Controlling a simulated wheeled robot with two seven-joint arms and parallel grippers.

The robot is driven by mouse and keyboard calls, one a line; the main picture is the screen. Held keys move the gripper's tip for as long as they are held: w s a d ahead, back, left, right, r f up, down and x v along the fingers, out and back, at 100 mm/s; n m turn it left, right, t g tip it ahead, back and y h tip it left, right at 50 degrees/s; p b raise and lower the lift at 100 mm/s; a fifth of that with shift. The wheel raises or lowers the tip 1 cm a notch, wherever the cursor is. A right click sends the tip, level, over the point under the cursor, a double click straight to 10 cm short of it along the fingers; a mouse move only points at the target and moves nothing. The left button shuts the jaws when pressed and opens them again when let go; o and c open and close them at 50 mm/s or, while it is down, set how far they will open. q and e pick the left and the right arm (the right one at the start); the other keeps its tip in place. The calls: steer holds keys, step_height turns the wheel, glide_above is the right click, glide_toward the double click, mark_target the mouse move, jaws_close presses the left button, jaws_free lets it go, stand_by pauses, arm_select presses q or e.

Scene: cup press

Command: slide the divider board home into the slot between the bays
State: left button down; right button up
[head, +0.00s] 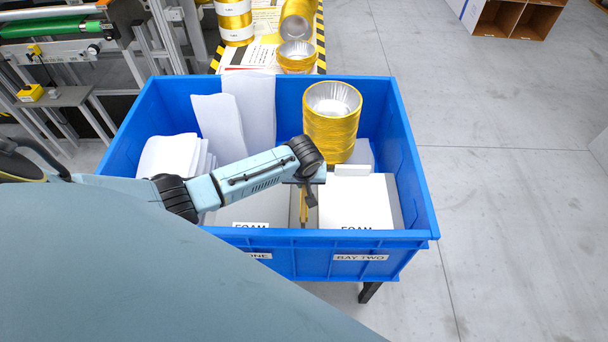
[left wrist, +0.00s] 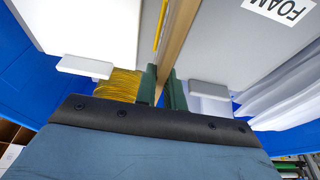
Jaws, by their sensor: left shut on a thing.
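The divider board (head: 304,208) shows as a thin tan and yellow edge between two white foam blocks in the blue bin (head: 426,215). My left gripper (head: 310,192) is over the gap between the bays and shut on the board. In the left wrist view the board (left wrist: 180,35) runs upright between the green fingers of the gripper (left wrist: 162,88). The left foam block (head: 260,205) and right foam block (head: 352,205) flank it. The slot itself and the board's lower edge are hidden, so I cannot tell how deep it sits. My right gripper is not in view.
A gold-sided stack of foil cups (head: 332,130) stands at the back of bay two. White sheets (head: 217,125) stand at the back left. The bin's front carries a BAY TWO label (head: 361,257). Open floor (head: 510,200) lies to the right.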

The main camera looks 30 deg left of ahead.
arm_select(q)
steer(key=shift+f, duration=0.35)
steer(key=c, duration=1.4)
jaws_free()
steer(key=p+v, duration=0.2)
steer(key=v, duration=1.1)
steer(key=shift+s+r, duration=0.2)
